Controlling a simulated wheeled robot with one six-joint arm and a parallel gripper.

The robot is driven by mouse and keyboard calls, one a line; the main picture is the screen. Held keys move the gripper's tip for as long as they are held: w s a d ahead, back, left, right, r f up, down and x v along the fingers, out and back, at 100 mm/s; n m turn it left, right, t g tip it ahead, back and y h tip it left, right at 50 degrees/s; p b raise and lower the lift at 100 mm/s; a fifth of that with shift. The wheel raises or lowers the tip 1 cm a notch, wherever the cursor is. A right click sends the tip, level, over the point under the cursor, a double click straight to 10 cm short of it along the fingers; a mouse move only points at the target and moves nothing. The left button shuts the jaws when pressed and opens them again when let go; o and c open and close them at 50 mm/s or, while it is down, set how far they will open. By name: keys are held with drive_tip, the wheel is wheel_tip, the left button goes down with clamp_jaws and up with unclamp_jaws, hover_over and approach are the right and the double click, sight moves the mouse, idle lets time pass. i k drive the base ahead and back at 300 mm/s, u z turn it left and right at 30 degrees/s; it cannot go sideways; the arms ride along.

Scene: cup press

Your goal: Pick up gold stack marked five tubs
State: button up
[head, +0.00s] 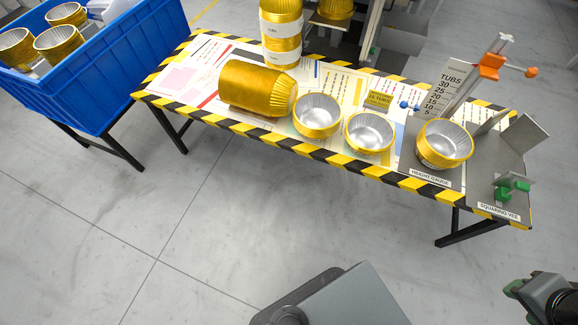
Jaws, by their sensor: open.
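Several gold tub stacks stand on the striped table (295,148). An upright gold stack with white bands (281,58) is at the back, cut off by the top edge. A long gold stack (250,86) lies on its side in front of it. Two short open gold stacks, one (317,125) left and one (368,142) right, stand near the front edge. Another short gold stack (437,155) stands on the height gauge. I cannot read a five-tub mark on any of them. My gripper (516,288) is at the bottom right, partly cut off, open and apart from every stack.
A blue bin (105,85) with gold tubs stands at the left. A yellow sign (379,98), seemingly "15 TUBS", is behind the short stacks. The height gauge post (478,77) and squaring vee (520,135) occupy the table's right end. Open floor lies in front.

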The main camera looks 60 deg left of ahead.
sight(367, 135)
drive_tip(key=k, duration=1)
drive_tip(key=u, duration=1.3)
